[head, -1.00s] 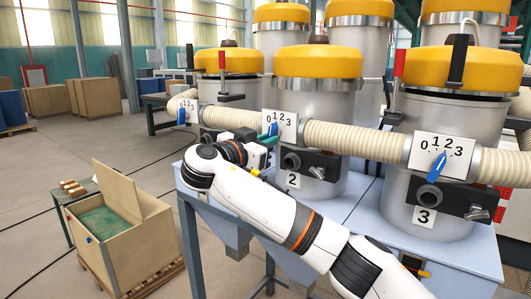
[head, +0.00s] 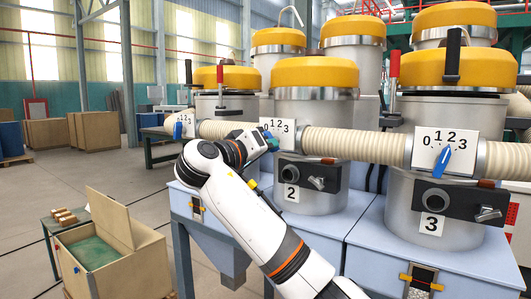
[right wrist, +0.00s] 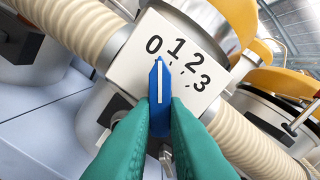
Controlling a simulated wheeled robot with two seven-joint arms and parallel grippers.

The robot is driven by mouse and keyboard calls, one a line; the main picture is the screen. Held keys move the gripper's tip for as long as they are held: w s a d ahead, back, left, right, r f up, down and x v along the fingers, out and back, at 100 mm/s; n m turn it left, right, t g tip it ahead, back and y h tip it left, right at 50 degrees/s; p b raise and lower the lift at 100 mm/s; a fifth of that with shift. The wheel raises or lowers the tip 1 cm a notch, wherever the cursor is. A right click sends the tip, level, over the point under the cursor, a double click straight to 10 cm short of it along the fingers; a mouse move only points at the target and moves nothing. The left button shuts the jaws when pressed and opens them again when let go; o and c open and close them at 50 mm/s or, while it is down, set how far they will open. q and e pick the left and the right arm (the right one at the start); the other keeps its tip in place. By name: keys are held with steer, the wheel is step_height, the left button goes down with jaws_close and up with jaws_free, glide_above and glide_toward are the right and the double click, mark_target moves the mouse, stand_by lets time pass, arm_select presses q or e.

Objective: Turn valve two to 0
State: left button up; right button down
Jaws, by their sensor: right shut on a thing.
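Valve two's white dial plate (head: 278,129), numbered 0 to 3, sits in the hose above the drum labelled 2. In the right wrist view the plate (right wrist: 130,70) appears tilted. Its blue pointer handle (right wrist: 159,78) has a white line, and its tip lies just below the 0. The 1, 2 and 3 are clear of it. In the head view the right gripper (head: 267,138) is at the plate, partly behind my arm. My left gripper is not in view.
Valve three (head: 443,150) is on the right, its blue handle tilted up right. Valve one (head: 183,124) is on the left. Ribbed hoses (head: 354,144) join the valves. Metal fittings (head: 318,176) project below plate two.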

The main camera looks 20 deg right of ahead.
steer(key=shift+n, duration=0.7)
steer(key=c, duration=1.4)
jaws_free()
steer(key=shift+c, duration=0.2)
steer(key=b+v, duration=0.4)
steer(key=v, duration=0.8)
steer(key=shift+b, duration=0.4)
